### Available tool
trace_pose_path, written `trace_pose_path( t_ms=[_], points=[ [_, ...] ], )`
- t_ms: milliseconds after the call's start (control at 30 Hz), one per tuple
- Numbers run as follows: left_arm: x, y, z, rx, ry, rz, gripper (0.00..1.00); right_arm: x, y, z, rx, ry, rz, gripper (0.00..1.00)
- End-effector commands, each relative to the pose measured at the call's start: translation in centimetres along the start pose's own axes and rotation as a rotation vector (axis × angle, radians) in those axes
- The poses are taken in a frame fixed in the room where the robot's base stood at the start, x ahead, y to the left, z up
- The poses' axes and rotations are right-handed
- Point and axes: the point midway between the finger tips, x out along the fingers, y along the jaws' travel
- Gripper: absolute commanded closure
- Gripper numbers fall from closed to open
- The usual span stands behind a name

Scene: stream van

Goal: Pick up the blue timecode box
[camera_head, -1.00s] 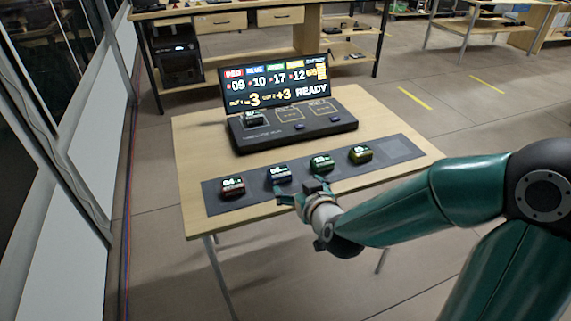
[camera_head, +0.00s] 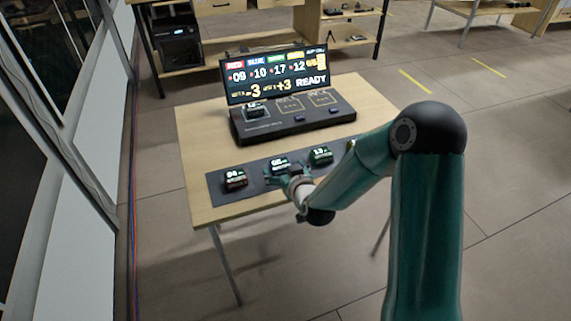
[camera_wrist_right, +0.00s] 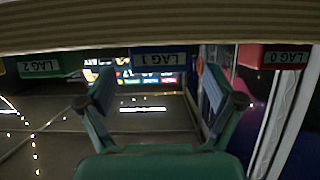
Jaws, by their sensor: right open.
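The blue timecode box (camera_head: 280,163) sits on the dark mat on the table, between the red and green boxes. In the right wrist view the blue box (camera_wrist_right: 160,60), labelled LAG 1 upside down, lies ahead between my fingers. My right gripper (camera_head: 284,173) is at the near side of this box and partly covers it in the head view. In the wrist view the right gripper (camera_wrist_right: 158,90) has its two fingers wide apart with nothing held. Whether a finger touches the box cannot be told. My left gripper is not in view.
The red box (camera_head: 235,178) is left of the blue one and the green box (camera_head: 321,155) is right of it. My right arm hides the mat's right end. Behind stands a dark console (camera_head: 290,124) with a lit screen (camera_head: 275,75) reading READY.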

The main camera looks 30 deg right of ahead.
Motion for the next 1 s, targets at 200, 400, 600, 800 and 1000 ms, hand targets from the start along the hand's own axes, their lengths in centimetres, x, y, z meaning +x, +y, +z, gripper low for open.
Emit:
trace_pose_path(
  t_ms=[200,400,600,800,1000],
  points=[
    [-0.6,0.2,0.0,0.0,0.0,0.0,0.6,2.5,0.1,0.1,0.001,-0.001,0.001,0.08],
    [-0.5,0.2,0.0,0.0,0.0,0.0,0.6,2.7,0.1,0.1,0.001,-0.001,0.001,0.08],
    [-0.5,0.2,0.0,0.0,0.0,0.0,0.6,2.7,0.1,0.1,0.0,-0.001,0.001,0.32],
    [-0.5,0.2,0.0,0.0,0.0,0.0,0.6,2.7,0.1,0.1,0.0,-0.001,0.001,0.65],
    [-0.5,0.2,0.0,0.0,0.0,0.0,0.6,2.7,0.1,0.1,0.0,0.001,0.002,0.76]
  ],
)
